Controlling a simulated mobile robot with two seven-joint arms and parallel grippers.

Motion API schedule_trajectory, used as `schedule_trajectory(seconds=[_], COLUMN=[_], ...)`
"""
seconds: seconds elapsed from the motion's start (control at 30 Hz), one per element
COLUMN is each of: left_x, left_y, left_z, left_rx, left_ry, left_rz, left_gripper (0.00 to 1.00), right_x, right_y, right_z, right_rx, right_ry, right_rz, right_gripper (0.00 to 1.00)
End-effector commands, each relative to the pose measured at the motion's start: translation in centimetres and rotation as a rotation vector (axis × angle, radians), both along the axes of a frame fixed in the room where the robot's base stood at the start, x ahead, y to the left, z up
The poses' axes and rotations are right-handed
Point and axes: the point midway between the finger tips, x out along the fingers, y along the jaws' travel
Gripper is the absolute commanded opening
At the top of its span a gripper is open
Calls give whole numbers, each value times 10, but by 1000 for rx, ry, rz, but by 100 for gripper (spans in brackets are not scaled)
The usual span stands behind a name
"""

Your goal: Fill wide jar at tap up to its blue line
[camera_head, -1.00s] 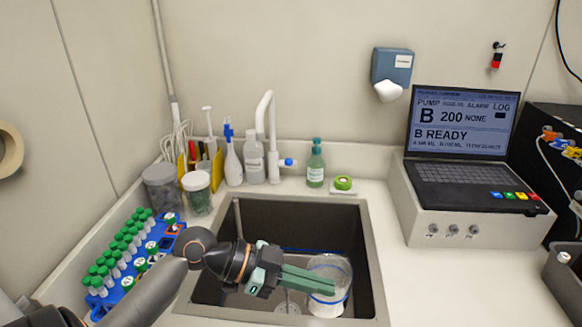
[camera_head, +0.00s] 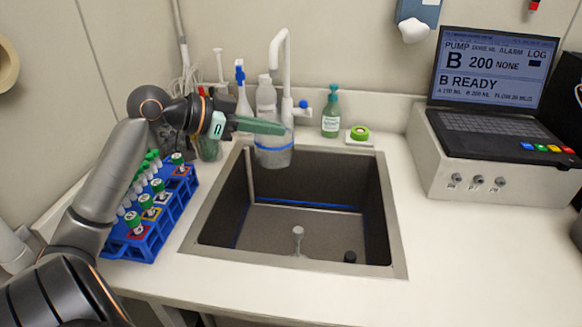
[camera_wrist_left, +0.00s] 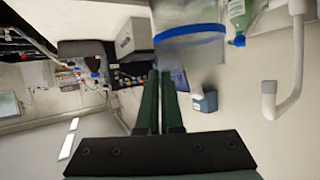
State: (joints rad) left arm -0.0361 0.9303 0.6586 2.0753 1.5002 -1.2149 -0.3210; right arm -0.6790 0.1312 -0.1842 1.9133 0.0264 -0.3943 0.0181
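The wide jar (camera_head: 273,155) is clear, with a blue line around it. It hangs above the back edge of the sink (camera_head: 398,255), below the spout of the white tap (camera_head: 284,50). The tap has a blue knob (camera_head: 303,104). My left gripper (camera_head: 283,128) is shut on the jar, its green fingers across the upper part. In the left wrist view the jar (camera_wrist_left: 190,50) is at the fingertips, and the white tap (camera_wrist_left: 290,85) is at the right. I see no water stream, and cannot tell whether the jar holds water. My right gripper is not in view.
A blue rack (camera_head: 140,245) of green-capped tubes stands left of the sink. A laptop (camera_head: 490,95) sits on a raised box at the right.

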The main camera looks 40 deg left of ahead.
Motion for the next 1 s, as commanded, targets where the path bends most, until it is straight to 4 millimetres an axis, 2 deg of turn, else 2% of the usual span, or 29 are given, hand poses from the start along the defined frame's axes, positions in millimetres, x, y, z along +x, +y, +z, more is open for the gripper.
schedule_trajectory(seconds=[0.27, 1.0], left_x=[11, 67], left_y=[13, 62], left_z=[6, 7], left_rx=[-2, -1], left_ry=[1, -1], left_rz=[12, 12], left_gripper=[0, 0], right_x=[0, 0], right_y=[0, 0], right_z=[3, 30], right_rx=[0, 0], right_ry=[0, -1], right_rz=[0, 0], right_gripper=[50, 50])
